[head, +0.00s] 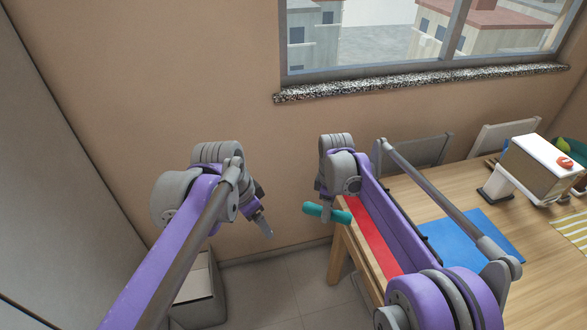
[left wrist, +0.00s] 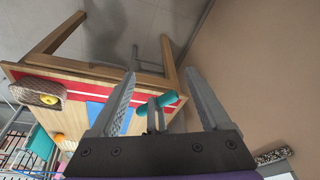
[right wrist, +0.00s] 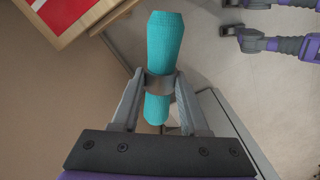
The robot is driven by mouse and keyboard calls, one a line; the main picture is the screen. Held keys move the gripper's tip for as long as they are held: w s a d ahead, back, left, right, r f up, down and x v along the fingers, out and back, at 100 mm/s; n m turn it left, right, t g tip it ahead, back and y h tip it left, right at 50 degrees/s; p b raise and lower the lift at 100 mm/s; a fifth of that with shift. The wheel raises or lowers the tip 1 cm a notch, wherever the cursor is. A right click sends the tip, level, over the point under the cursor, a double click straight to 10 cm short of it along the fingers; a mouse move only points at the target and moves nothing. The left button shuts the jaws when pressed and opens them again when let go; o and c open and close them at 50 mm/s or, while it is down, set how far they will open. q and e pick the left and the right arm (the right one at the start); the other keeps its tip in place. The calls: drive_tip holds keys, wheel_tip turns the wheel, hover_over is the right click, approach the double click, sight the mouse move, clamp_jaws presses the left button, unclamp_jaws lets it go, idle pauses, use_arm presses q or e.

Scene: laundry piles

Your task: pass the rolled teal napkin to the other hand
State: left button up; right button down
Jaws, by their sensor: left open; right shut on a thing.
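The rolled teal napkin (head: 327,213) is held in the air by my right gripper (head: 328,208), just off the left end of the table. In the right wrist view the napkin (right wrist: 166,45) lies between the fingers of my right gripper (right wrist: 160,85), which are shut around its lower half; a long part sticks out past them. My left gripper (head: 266,229) is empty and apart from the napkin, to its left in the head view. In the left wrist view my left gripper's fingers (left wrist: 165,90) are spread, and the napkin (left wrist: 155,104) shows between them, farther off.
A wooden table (head: 455,188) with a red strip (head: 372,240) and a blue mat (head: 470,238) stands at the right. A white box-like thing (head: 545,160) is at its far side. A light bin (head: 200,290) stands on the floor at lower left. The wall and window sill are behind.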

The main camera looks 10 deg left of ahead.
use_arm(q)
drive_tip(key=w+d+r+m+g+h, duration=0.1)
drive_tip(key=w+d+r+m+g, duration=0.15)
drive_tip(key=w+m, duration=0.55)
drive_tip(key=m+g+h, duration=0.1)
drive_tip(key=m, duration=0.3)
approach(308, 203)
drive_tip(key=x, duration=0.9)
drive_tip(key=shift+f, duration=0.1)
clamp_jaws()
use_arm(e)
drive_tip(key=shift+c, duration=1.7)
unclamp_jaws()
